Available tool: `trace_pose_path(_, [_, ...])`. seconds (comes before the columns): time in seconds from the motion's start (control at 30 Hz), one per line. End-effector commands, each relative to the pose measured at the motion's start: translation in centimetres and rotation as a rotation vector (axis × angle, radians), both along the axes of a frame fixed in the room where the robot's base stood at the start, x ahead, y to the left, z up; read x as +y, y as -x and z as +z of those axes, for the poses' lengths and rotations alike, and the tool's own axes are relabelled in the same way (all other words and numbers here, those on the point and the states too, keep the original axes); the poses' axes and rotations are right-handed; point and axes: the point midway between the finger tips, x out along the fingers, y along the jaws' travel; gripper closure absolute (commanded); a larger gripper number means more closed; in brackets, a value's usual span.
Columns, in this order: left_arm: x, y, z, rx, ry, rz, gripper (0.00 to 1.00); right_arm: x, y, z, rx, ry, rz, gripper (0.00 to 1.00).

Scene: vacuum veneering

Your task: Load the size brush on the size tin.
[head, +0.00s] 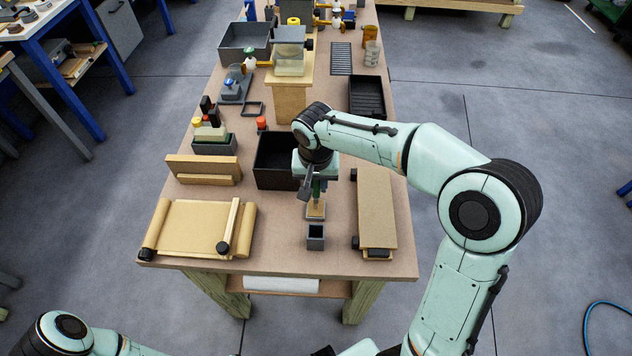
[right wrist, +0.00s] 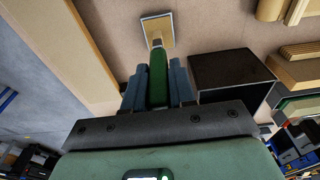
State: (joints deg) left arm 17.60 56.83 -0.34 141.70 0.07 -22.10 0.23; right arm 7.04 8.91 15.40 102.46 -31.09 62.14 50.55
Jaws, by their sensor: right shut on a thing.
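My right gripper (head: 316,186) is shut on the green handle of the size brush, which points down. The handle also shows between the fingers in the right wrist view (right wrist: 158,78). Just below the brush is a small square with a pale rim and tan inside, which looks like the size tin (head: 316,211); it also shows in the right wrist view (right wrist: 160,27). The brush's tip overlaps the tin's near part in the wrist view; I cannot tell whether it touches. My left gripper is out of view; only part of that arm shows at lower left.
A small open grey box (head: 316,243) stands just in front of the tin. A black bin (head: 268,178) is close on the left, and a long tan board (head: 377,205) on the right. A rolled tan sheet (head: 195,232) lies at the front left of the table.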

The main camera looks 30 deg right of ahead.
Motion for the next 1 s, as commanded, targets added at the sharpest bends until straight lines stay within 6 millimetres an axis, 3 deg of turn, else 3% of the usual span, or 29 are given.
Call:
trace_pose_path(0.63, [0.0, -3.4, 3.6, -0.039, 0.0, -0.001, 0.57, 0.0, -0.2, 5.7, -0.007, 0.0, 0.0, 1.0])
trace_pose_path(1.0, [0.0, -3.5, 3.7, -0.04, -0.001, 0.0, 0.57, 0.0, -0.1, 5.9, -0.004, 0.0, 0.0, 1.0])
